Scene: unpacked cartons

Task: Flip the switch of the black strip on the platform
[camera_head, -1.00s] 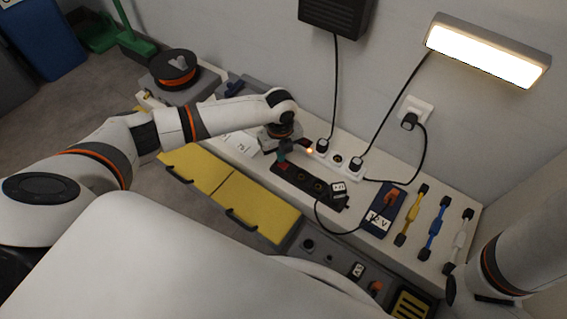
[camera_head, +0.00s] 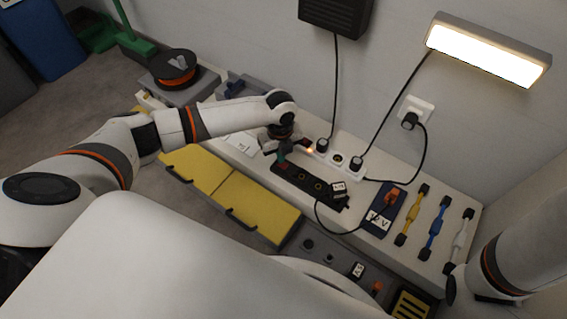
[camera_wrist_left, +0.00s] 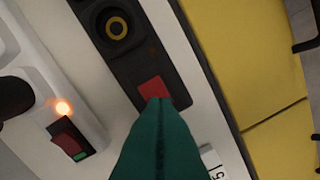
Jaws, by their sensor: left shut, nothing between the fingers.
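The black strip (camera_head: 305,182) lies on the white platform (camera_head: 338,243), with sockets along its length and a plug at its right end. Its red switch (camera_wrist_left: 152,89) shows in the left wrist view at the strip's near end, beside a round socket. My left gripper (camera_head: 281,157) is over that end of the strip. Its green fingers (camera_wrist_left: 158,110) are shut and empty, with the tips at the edge of the red switch and hiding part of it. I cannot tell whether they touch it. My right arm (camera_head: 510,262) shows at the right edge, its gripper out of view.
A white strip (camera_head: 341,160) with a lit orange lamp and its own red switch (camera_wrist_left: 68,138) lies close behind the black strip. Yellow drawers (camera_head: 258,206) are in front. Yellow, blue and white handled pieces lie at the right.

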